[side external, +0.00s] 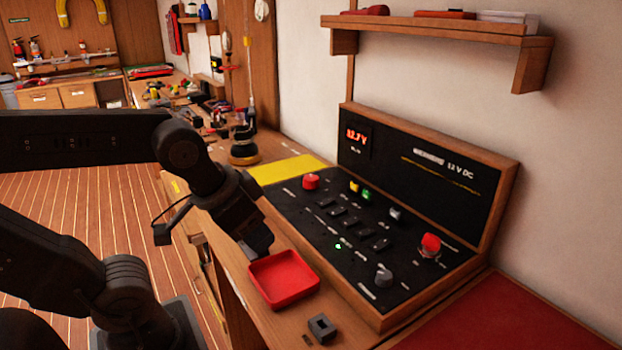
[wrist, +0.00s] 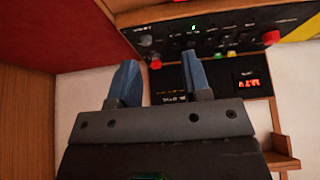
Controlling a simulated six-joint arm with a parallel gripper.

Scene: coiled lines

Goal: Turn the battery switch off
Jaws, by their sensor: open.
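The black switch panel (side external: 345,225) sits on the bench in a wooden frame. A red knob (side external: 310,181) stands at its far left corner, and a red button-like control (side external: 431,243) at its right. Their labels are too small to read, so I cannot tell which is the battery switch. The wrist view shows the red knob (wrist: 270,37) at right and the red control (wrist: 155,63) near the middle. My gripper (side external: 262,247) is above the red tray, left of the panel, apart from both red controls. In the wrist view its blue fingers (wrist: 162,78) are apart and empty.
The red tray (side external: 284,279) and a small grey block (side external: 322,328) lie in front of the panel. Grey knobs (side external: 383,278) and several rocker switches stand on it. An upright back panel (side external: 420,165) rises behind, under a shelf (side external: 430,27). A yellow mat (side external: 285,169) lies beyond.

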